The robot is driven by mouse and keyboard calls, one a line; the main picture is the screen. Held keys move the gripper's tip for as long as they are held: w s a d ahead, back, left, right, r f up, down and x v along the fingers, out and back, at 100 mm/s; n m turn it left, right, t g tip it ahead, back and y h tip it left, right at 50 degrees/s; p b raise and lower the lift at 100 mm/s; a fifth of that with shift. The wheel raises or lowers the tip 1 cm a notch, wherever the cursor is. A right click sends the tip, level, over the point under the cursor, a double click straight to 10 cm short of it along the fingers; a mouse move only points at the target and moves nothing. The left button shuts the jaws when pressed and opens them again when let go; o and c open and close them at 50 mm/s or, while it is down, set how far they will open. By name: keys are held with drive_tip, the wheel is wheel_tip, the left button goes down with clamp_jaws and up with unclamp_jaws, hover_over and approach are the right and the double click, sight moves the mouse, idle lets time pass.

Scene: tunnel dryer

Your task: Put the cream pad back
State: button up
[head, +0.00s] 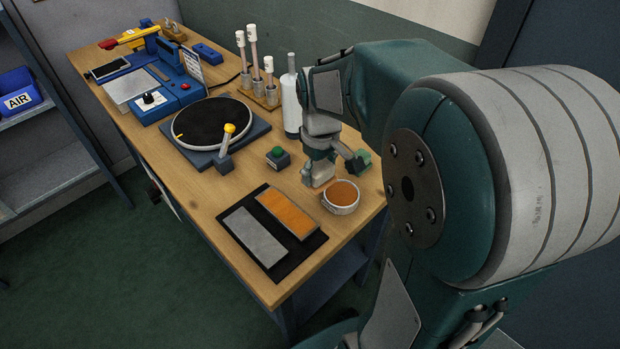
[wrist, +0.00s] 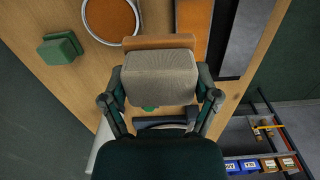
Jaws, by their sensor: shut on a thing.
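The cream pad (wrist: 160,77) is a pale block with an orange-brown layer along its far edge, between my gripper's two fingers in the wrist view. My gripper (wrist: 160,92) is shut on it. In the head view the pad (head: 318,173) hangs under my gripper (head: 322,155), just behind the round dish. Whether it touches the bench is unclear. The round dish (head: 341,197) has a metal rim and an orange-brown surface; the wrist view shows it (wrist: 108,18) at the top left. A green pad (wrist: 61,48) sits on the bench left of my gripper in the wrist view.
A black mat (head: 285,270) with an orange strip (head: 287,213) and a grey strip (head: 253,236) lies at the bench front. A green button box (head: 278,158), turntable (head: 211,122), white bottle (head: 291,105) and tool holder (head: 262,88) stand behind. A shelf (head: 48,172) is at left.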

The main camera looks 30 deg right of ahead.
drive_tip(key=shift+s+d+n, duration=0.3)
drive_tip(key=shift+s+d, duration=0.15)
drive_tip(key=shift+s, duration=0.25)
drive_tip(key=w+d+f, duration=0.1)
drive_tip(key=w+f, duration=0.2)
drive_tip(key=w, duration=0.1)
drive_tip(key=w+d+f, duration=0.1)
drive_tip(key=w+f, duration=0.2)
drive_tip(key=w, duration=0.1)
drive_tip(key=w+d+f, duration=0.1)
drive_tip(key=w+f, duration=0.2)
drive_tip(key=w, duration=0.2)
drive_tip(key=shift+d+f, duration=0.15)
drive_tip(key=shift+f, duration=0.1)
drive_tip(key=shift+w+f, duration=0.15)
drive_tip(key=shift+f, duration=1.55)
drive_tip(key=shift+f, duration=0.1)
drive_tip(key=o, duration=0.9)
